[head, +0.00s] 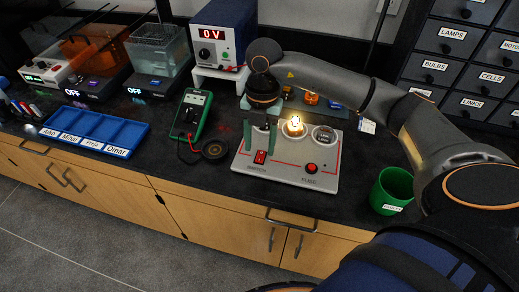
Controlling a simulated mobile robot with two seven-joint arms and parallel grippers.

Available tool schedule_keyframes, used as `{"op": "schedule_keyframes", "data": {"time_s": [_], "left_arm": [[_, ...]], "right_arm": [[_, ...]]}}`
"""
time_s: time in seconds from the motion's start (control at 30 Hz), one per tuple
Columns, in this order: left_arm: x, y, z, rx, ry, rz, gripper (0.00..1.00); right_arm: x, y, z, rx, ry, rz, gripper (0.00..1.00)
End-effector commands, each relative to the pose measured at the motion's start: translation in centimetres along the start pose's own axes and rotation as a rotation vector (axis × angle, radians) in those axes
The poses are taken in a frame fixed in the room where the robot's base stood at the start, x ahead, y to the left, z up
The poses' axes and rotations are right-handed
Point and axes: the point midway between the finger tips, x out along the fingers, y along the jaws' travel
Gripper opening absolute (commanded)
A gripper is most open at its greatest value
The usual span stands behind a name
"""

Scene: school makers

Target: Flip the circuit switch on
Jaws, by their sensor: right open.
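The circuit board (330,183) is a pale grey panel lying flat on the dark bench. Its red switch (260,157) is at the front left of the board, above a small label. A bulb (295,123) near the board's back edge is lit. A round red button (311,168) sits at the right, by the word FUSE. My right gripper (260,138) points down just behind and above the switch, its green fingers apart and empty. I cannot tell whether a fingertip touches the switch. My left gripper is out of view.
A green multimeter (191,113) and a coiled lead (214,149) lie left of the board. A blue tray (96,129) is farther left. A power supply (219,38) reading 0 V stands behind. A green cup (391,190) is at the right, near my arm.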

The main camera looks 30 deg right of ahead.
Motion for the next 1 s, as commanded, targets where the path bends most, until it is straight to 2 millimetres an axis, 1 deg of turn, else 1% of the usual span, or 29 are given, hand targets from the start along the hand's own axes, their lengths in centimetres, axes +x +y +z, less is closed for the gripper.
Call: {"op": "schedule_keyframes", "data": {"time_s": [0.03, 0.2, 0.3, 0.4, 0.5, 0.6, 1.0], "left_arm": [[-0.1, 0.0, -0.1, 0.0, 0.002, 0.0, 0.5], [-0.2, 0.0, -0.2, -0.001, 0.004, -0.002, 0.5], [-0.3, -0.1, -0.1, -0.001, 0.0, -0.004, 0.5], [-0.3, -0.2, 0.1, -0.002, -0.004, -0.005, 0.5], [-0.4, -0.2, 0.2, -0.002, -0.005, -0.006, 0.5], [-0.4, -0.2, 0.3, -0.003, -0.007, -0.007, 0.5], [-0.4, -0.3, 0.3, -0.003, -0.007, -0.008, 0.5]], "right_arm": [[-1.4, 0.1, 0.1, 0.0, -0.005, 0.004, 0.55], [-5.2, 0.1, 0.1, 0.0, -0.004, 0.004, 0.55], [-7.0, 0.0, 0.1, 0.0, -0.003, 0.002, 0.55], [-8.3, 0.0, 0.0, 0.001, -0.002, 0.001, 0.55], [-9.0, 0.0, 0.0, 0.001, -0.002, 0.0, 0.55], [-9.3, 0.0, 0.0, 0.001, -0.002, 0.0, 0.55], [-9.3, 0.0, 0.0, 0.0, -0.001, -0.001, 0.55]]}}
